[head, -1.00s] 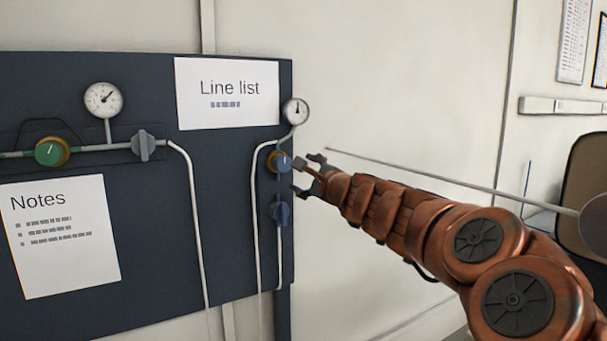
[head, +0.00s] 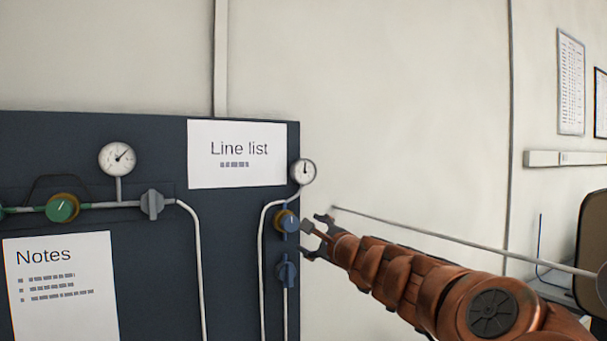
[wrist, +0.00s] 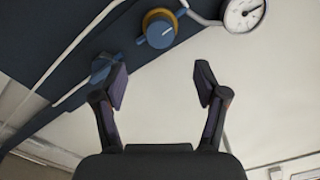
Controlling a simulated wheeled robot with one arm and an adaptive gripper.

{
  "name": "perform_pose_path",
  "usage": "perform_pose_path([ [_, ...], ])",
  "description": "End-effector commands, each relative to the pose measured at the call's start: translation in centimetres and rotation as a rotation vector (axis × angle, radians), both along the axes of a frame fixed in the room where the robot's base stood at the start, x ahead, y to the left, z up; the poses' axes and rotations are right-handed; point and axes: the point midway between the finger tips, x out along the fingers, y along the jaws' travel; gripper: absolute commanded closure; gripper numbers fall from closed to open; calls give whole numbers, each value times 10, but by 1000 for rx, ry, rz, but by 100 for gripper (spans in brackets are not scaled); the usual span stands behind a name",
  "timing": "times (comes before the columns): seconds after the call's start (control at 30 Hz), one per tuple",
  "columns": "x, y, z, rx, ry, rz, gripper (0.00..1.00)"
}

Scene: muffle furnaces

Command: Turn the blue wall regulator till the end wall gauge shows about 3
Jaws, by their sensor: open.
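The blue regulator knob (head: 287,221) with a brass-coloured collar sits near the right end of the dark wall panel; it also shows at the top of the wrist view (wrist: 159,32). The end gauge (head: 302,172) is just above it, small in the head view; in the wrist view the gauge (wrist: 243,12) is partly cut off and its reading is too small to tell. My gripper (head: 316,237) is open and empty, just right of the knob in the head view. In the wrist view my open fingers (wrist: 162,85) are apart from the knob, which lies beyond them.
A blue-grey valve handle (head: 287,271) is below the knob, close to my gripper. A green regulator (head: 62,208), another gauge (head: 117,159) and a grey valve (head: 152,204) are further left. Thin pipes run down the panel. Bare wall lies right of the panel.

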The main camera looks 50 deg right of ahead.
Motion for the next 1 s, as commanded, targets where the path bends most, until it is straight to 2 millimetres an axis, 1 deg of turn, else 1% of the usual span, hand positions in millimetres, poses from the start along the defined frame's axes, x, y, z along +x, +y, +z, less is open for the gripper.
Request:
perform_pose_path([
  [0.23,0,-1,-1,-2,5,-2,28],
  [0.27,0,-1,-3,-6,11,-6,28],
  [0.37,-1,-10,-20,-39,75,-39,28],
  [0.47,-8,-28,-49,-118,199,-112,28],
  [0.5,-13,-38,-61,-163,259,-147,28],
  [0.6,-29,-67,-86,-297,409,-252,28],
  [0.7,-45,-92,-97,-448,534,-348,28],
  [0.77,-53,-106,-97,-548,599,-402,28],
  [0.87,-62,-123,-90,-725,679,-480,28],
  [0.93,-64,-130,-78,-858,716,-525,28],
  [1.0,-61,-132,-65,-994,737,-560,28],
])
